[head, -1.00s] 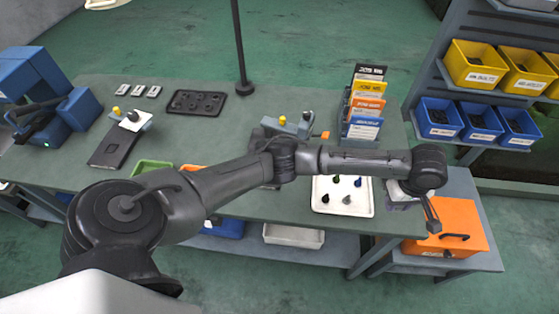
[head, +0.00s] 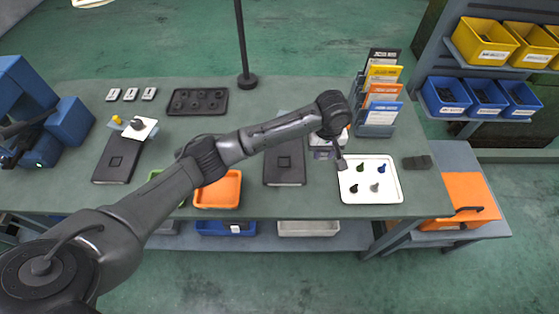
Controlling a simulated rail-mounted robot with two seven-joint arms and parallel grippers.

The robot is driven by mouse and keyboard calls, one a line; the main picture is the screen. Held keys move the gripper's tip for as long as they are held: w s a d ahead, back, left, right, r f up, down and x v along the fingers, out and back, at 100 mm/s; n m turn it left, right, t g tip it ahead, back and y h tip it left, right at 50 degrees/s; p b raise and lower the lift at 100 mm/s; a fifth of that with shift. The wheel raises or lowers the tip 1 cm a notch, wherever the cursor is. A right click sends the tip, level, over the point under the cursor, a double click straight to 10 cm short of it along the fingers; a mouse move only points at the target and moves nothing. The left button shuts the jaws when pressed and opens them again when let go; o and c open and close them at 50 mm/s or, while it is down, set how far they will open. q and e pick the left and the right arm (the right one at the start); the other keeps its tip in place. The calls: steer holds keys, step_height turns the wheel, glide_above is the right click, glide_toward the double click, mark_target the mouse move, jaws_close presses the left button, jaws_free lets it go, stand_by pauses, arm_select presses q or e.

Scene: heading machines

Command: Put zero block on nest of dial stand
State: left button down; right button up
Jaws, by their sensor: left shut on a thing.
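My left gripper (head: 339,156) hangs over the bench at the left edge of the white tray. It is shut on a small dark grey block (head: 342,165), likely the zero block; its shape is hard to make out. Two dark flat bases with a square mark like a nest lie on the bench. One, in the middle (head: 284,173), is left of my gripper, its upper part partly hidden by my forearm. The other, at the left (head: 115,164), carries a white plate (head: 141,129) and a yellow knob. I cannot tell which dial stand is meant. My right gripper is not in view.
The white tray (head: 391,190) holds several small pegs. A dark block (head: 417,162) lies right of it. Behind stands a card rack (head: 378,118). An orange tray (head: 218,190) is at the front edge, a black holed tray (head: 198,102) behind. A blue machine (head: 65,124) stands left.

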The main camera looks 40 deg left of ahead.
arm_select(q)
steer(key=shift+a+f, duration=0.2)
steer(key=shift+a, duration=0.2)
steer(key=b, duration=0.1)
glide_above(284, 162)
step_height(284, 162, down, 6)
steer(key=shift+f, duration=0.25)
steer(key=shift+f+b, duration=0.35)
steer(key=shift+f, duration=1.65)
steer(key=shift+f, duration=0.1)
